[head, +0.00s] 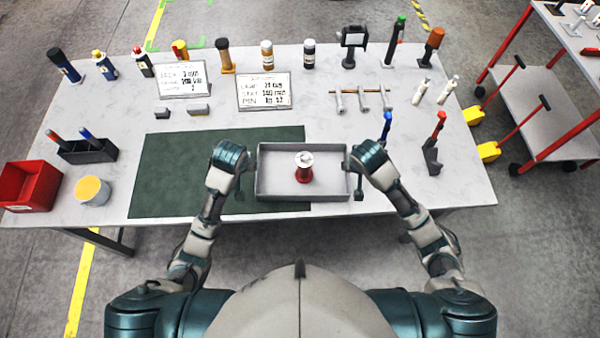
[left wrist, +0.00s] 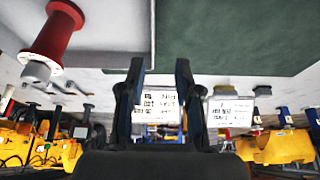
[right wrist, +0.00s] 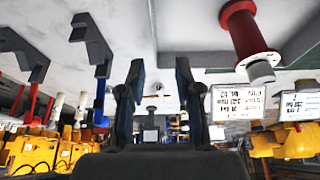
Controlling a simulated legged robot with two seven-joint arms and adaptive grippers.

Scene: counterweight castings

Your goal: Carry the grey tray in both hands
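The grey tray (head: 272,185) is a shallow rectangle near the table's front edge, partly over the green mat. A red spool-like casting with a pale top (head: 304,172) stands inside it. It also shows in the left wrist view (left wrist: 58,32) and the right wrist view (right wrist: 243,30). My left gripper (left wrist: 158,68) is at the tray's left end, and my right gripper (right wrist: 157,68) is at its right end. Both have parted fingers with nothing visibly clamped between them. Whether the fingers touch the tray's end walls is hidden.
The green mat (head: 180,175) lies left of the tray. A red bin (head: 28,187), yellow-topped tub (head: 92,191) and dark pen holder (head: 88,152) stand at left. Blue (head: 385,128) and red (head: 438,128) handled tools stand at right. Cards and bottles line the back.

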